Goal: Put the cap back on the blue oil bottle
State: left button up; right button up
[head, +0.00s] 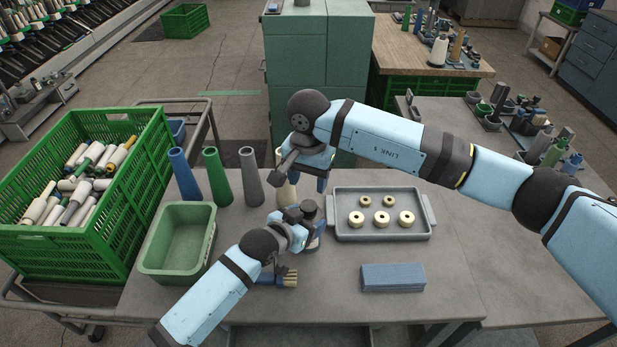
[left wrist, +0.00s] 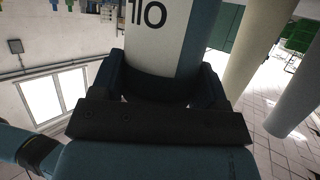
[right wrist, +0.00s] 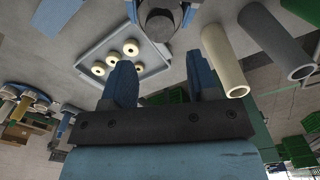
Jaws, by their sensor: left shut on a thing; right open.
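The blue oil bottle (left wrist: 165,45), with a white label bearing black figures, is between the fingers of my left gripper (left wrist: 160,85), which is shut on it. In the head view the bottle (head: 317,241) stands near the table's middle, left of the tray, mostly hidden by my left gripper (head: 306,232). A dark round piece (head: 308,208) shows at its top; I cannot tell whether it is the cap seated or only the bottle's top. My right gripper (head: 308,180) is open above and behind the bottle. Its open fingers (right wrist: 162,82) also show in the right wrist view.
A grey tray (head: 385,233) with several cream rings lies right of the bottle. Blue, green, grey and cream cones (head: 217,177) stand behind. A green bin (head: 152,258) is at left, a folded blue cloth (head: 393,278) at front right.

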aim_at(309, 205)
jog(key=shift+f, duration=4)
jog(key=c, duration=0.8)
jog(key=m, duration=0.6)
jog(key=shift+m, duration=0.3)
jog(key=o, duration=1)
